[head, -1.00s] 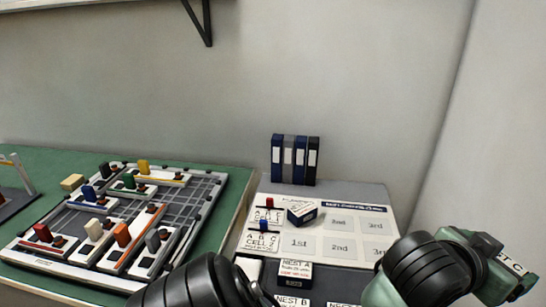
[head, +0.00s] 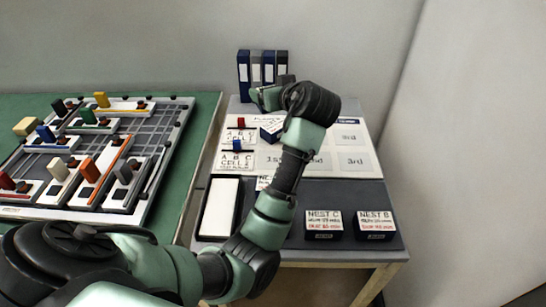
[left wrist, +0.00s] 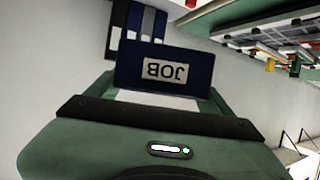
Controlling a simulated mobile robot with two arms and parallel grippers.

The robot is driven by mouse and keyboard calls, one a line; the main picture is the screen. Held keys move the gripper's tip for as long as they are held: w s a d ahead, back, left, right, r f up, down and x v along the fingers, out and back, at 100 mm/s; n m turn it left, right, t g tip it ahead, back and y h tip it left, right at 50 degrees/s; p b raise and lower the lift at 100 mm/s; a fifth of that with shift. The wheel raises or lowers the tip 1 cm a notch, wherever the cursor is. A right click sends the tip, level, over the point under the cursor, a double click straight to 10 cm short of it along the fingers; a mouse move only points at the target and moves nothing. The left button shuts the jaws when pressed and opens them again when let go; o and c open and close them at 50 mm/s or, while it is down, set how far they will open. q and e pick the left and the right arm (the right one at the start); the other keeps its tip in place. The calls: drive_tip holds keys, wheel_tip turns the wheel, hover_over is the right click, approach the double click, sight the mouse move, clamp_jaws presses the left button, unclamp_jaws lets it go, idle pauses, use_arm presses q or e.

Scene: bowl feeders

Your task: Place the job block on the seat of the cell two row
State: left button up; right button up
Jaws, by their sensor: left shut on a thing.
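The job block (left wrist: 165,68) is dark navy with a pale JOB label, upside down in the left wrist view. My left gripper (head: 262,99) is shut on it, over the back of the planning board, in front of the binders. The block cannot be made out in the head view. The cell two row starts at the CELL 2 card (head: 237,162) with a blue marker. Its seats 1st (head: 270,160) and 3rd (head: 357,161) show empty; my left arm covers part of the 2nd. A dark-blue block (head: 272,131) sits in the row behind. My right gripper is out of view.
Binders (head: 243,78) stand at the back of the board. In front lie a white-topped tray (head: 220,207) and labelled nest blocks, NEST C (head: 323,222) and NEST B (head: 375,222). A green table (head: 207,112) with a fixture board (head: 150,165) is at left.

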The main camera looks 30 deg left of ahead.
use_arm(q)
wheel_tip(320, 180, down, 14)
drive_tip(key=shift+a+p, duration=0.1)
drive_tip(key=shift+p, duration=0.2)
drive_tip(key=shift+f, duration=2.7)
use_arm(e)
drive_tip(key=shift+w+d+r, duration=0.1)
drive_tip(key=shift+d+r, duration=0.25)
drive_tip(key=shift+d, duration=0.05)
use_arm(q)
drive_tip(key=shift+f, duration=0.15)
drive_tip(key=o, duration=1.4)
drive_tip(key=shift+o, duration=0.2)
drive_tip(key=shift+r, duration=0.2)
drive_tip(key=b+v, duration=0.1)
drive_tip(key=v, duration=1.1)
drive_tip(key=shift+s, duration=0.1)
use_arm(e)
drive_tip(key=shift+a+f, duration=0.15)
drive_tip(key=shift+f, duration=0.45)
